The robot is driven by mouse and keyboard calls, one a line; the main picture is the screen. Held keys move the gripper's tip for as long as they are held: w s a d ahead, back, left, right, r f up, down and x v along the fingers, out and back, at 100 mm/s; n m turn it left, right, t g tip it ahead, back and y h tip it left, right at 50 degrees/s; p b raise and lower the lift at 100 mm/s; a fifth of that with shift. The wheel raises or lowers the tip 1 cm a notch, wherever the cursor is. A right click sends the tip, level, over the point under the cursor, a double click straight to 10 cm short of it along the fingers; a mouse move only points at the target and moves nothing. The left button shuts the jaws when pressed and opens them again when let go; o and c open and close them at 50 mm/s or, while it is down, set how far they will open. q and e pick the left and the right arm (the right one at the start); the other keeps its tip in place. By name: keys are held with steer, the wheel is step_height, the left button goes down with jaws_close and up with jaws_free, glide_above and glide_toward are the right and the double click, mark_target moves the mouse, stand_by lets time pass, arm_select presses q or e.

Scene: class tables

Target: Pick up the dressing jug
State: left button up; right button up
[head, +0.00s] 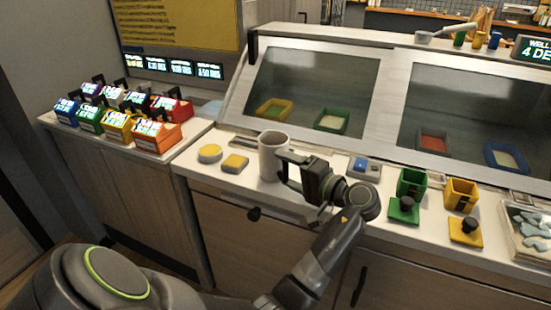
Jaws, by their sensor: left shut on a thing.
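A pale grey-white jug (270,158) stands upright at the counter's front part, left of the middle of the head view. My left gripper (284,165) reaches it from the right and is shut on its right side, where the handle would be. The fingers hide that part of the jug. I cannot tell whether the jug's base touches the counter. My right gripper is not in view.
A grey box with a blue top (363,168), a green holder (411,183) and a yellow holder (459,195) stand to the right. A sloped glass case (310,92) rises behind.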

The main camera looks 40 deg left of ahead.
arm_select(q)
steer(key=shift+a, duration=0.15)
steer(key=c, duration=0.5)
steer(key=shift+c, duration=0.8)
steer(key=shift+r, duration=0.15)
step_height(320, 180, up, 10)
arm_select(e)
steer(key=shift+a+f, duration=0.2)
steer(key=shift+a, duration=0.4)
